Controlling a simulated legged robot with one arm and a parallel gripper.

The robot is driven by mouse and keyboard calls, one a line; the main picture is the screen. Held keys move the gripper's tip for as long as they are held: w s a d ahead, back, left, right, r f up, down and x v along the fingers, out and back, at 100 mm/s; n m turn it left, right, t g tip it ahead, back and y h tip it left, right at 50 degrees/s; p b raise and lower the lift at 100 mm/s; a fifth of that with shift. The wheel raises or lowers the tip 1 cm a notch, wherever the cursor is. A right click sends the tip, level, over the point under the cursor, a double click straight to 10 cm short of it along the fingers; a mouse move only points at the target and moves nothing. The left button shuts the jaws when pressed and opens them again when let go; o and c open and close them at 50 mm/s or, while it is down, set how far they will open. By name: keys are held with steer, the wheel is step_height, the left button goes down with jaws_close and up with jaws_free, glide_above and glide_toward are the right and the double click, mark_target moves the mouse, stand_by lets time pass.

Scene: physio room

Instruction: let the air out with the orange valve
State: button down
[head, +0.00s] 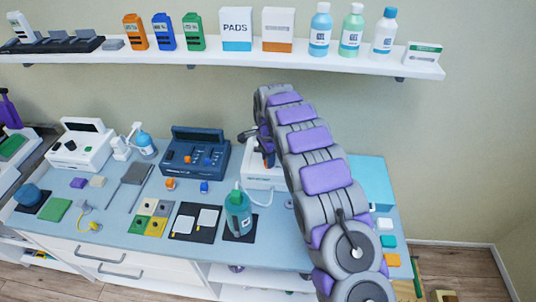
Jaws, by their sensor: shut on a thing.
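My gripper (264,152) points down over a white device (262,182) at the back of the counter, just right of the dark blue console. It is shut on a small part at the top of the device. A little orange shows at the fingers, which fits the orange valve; the fingers and my arm hide most of it. A pale tube (260,200) runs near the front of the device, by a green bottle (238,215) on a dark mat.
A dark blue console (194,156) and a white console (80,146) stand at the back left. Pads, cables and small blocks lie along the front. A shelf (160,55) with boxes and bottles hangs above. My arm covers much of the counter's right side.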

steer(key=n+p, duration=0.3)
steer(key=n, duration=0.3)
steer(key=shift+w+r, duration=0.1)
steer(key=shift+r, duration=0.05)
steer(key=n+p, duration=0.1)
steer(key=n, duration=0.4)
steer(key=shift+n+p, duration=0.3)
steer(key=shift+p, duration=0.05)
steer(key=shift+w, duration=0.1)
steer(key=c, duration=1.3)
jaws_free()
steer(key=shift+o, duration=0.5)
steer(key=shift+a, duration=0.1)
steer(key=shift+w+r, duration=0.1)
steer(key=shift+r, duration=3.45)
